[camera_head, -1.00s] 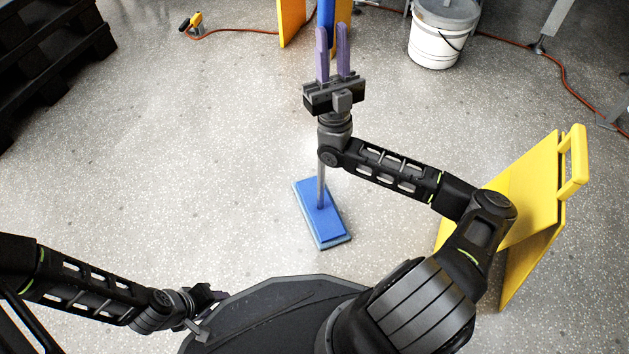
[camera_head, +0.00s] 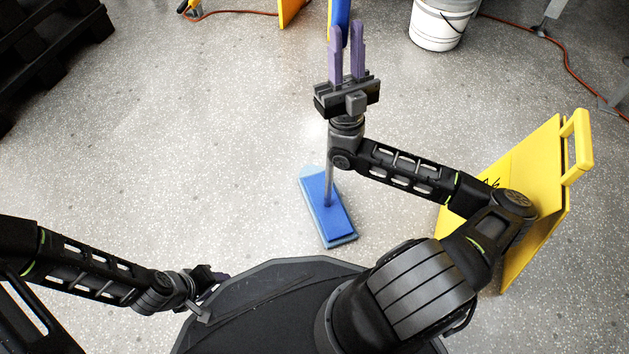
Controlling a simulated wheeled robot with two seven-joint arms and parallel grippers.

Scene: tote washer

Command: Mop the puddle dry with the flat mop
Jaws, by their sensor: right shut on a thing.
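The flat mop has a blue head (camera_head: 340,218) with a paler pad edge, lying on the floor just ahead of my base. Its grey pole (camera_head: 329,180) rises to a blue upper handle (camera_head: 341,14). My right gripper (camera_head: 347,42), with purple fingers, is shut on the mop's handle. The gripper and wrist hide part of the pole. My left gripper (camera_head: 213,279) is low at the left by my base edge; its fingers are mostly hidden. I cannot make out a clear puddle outline on the shiny speckled floor.
A yellow folding floor sign (camera_head: 535,190) stands at the right, close to my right arm. A white bucket (camera_head: 436,28) stands at the back. An orange cord (camera_head: 560,60) runs along the back right. Black pallets (camera_head: 50,40) are at the far left. The left floor is clear.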

